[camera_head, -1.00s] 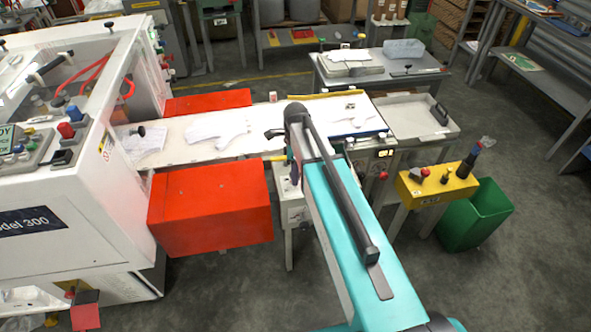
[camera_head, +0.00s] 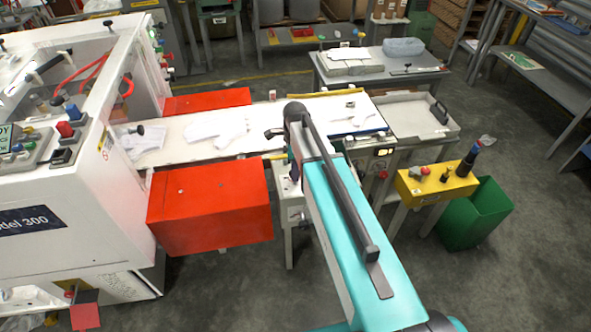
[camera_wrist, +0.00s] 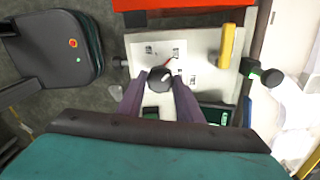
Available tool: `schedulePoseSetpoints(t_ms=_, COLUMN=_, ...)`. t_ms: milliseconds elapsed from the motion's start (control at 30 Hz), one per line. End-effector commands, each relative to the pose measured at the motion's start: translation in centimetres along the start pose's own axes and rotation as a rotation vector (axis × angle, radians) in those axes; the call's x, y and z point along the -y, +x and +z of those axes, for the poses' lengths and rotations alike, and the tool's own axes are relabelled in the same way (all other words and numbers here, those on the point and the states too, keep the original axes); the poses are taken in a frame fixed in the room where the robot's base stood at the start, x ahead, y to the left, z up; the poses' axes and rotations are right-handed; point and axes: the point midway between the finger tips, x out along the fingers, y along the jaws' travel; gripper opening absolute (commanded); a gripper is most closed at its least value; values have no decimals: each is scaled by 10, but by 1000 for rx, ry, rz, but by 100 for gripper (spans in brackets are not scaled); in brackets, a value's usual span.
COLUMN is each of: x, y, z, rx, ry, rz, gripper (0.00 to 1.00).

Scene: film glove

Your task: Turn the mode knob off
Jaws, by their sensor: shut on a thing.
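The mode knob (camera_wrist: 160,74) is a small black round knob on a pale panel (camera_wrist: 199,72) in the wrist view. My gripper (camera_wrist: 160,83) is over the panel, with one purple-grey finger on each side of the knob. The fingers are shut on it. A thin reddish mark shows just above and right of the knob, among small printed labels too small to read. In the head view the panel's stand (camera_head: 293,212) is below the white belt, and my arm hides the knob and fingertips.
A yellow bar (camera_wrist: 227,46) and a dark green-ended knob (camera_wrist: 271,78) are right of the knob. A red box (camera_head: 210,205) stands left of the stand. White glove pieces lie on the belt (camera_head: 272,112). A yellow control box (camera_head: 430,188) and green bin (camera_head: 480,215) are right.

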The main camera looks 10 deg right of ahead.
Motion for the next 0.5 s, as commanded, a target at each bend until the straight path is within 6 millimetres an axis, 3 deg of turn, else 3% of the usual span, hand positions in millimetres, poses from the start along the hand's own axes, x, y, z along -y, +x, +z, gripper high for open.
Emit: schedulePoseSetpoints(t_ms=500, x=0, y=1, z=1, rx=0, ry=-347, rz=0, gripper=10)
